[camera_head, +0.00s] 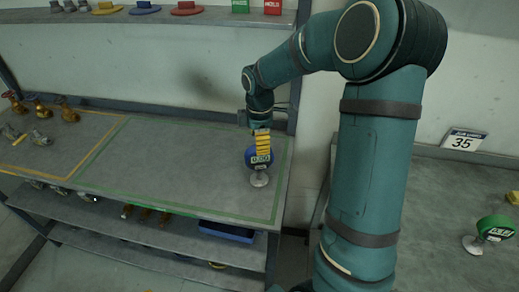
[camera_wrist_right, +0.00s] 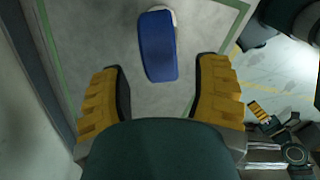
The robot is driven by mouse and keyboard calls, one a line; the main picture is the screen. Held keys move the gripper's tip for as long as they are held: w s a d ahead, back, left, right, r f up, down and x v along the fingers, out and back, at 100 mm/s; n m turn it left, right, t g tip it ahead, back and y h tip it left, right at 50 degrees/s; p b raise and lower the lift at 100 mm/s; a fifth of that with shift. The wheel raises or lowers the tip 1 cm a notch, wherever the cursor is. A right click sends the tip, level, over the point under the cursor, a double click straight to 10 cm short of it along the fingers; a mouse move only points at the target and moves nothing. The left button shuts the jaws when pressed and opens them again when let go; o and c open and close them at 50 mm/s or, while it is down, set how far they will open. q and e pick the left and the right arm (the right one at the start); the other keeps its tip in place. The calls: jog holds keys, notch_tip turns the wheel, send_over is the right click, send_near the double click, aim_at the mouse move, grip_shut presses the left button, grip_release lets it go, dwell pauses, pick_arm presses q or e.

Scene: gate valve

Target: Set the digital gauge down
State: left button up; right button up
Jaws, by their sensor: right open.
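The digital gauge (camera_head: 252,158), with a round blue body, a small display and a pale round foot, stands on the grey bench inside a green outline. Its blue body also shows in the right wrist view (camera_wrist_right: 158,46), ahead of and between the fingertips. My right gripper (camera_head: 262,142), with yellow ribbed fingers, is directly above and partly in front of the gauge in the head view. In the wrist view its fingers (camera_wrist_right: 160,68) are spread wide, with gaps on both sides of the gauge. A yellow ribbed part, apparently my left gripper (camera_wrist_right: 260,111), shows small at the wrist view's right; its opening is unclear.
The bench (camera_head: 165,170) is bare left of the gauge within the green outline (camera_head: 200,208). Brass valve parts (camera_head: 42,108) stand at the far left. A lower shelf holds a blue tray (camera_head: 226,231). Another table at right carries a green gauge (camera_head: 494,227) and a "35" sign (camera_head: 464,139).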

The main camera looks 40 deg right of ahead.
notch_tip(320, 180, up, 7)
dwell(0.3)
dwell(0.5)
